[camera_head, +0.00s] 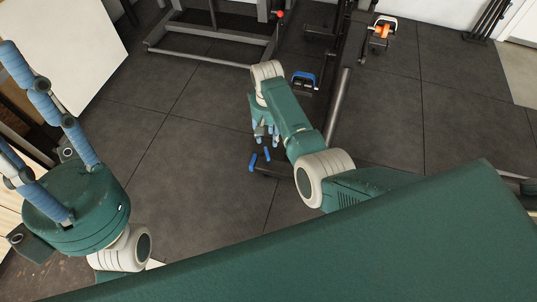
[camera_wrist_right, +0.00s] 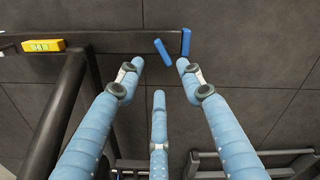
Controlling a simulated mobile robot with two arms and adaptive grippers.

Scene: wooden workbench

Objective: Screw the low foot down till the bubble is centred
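In the right wrist view a yellow spirit level (camera_wrist_right: 43,45) lies on a dark crossbar (camera_wrist_right: 110,44). Its bubble is too small to read. A blue upright piece (camera_wrist_right: 186,42) is at the bar's right end, and a tilted blue piece (camera_wrist_right: 162,52) is beside it. I cannot tell which is the low foot. My right gripper (camera_wrist_right: 160,70) has its three fingers spread with nothing between them, just short of the blue pieces. In the head view the right gripper (camera_head: 265,136) hangs above the bar end. My left gripper (camera_head: 45,135) is at the far left, fingers spread and empty.
Dark metal frames (camera_head: 205,57) stand at the back. A blue clamp-like part (camera_head: 304,80) and an orange one (camera_head: 382,29) lie farther off. A white board (camera_head: 65,45) is at upper left. Dark tiled floor (camera_head: 180,180) is clear between my arms.

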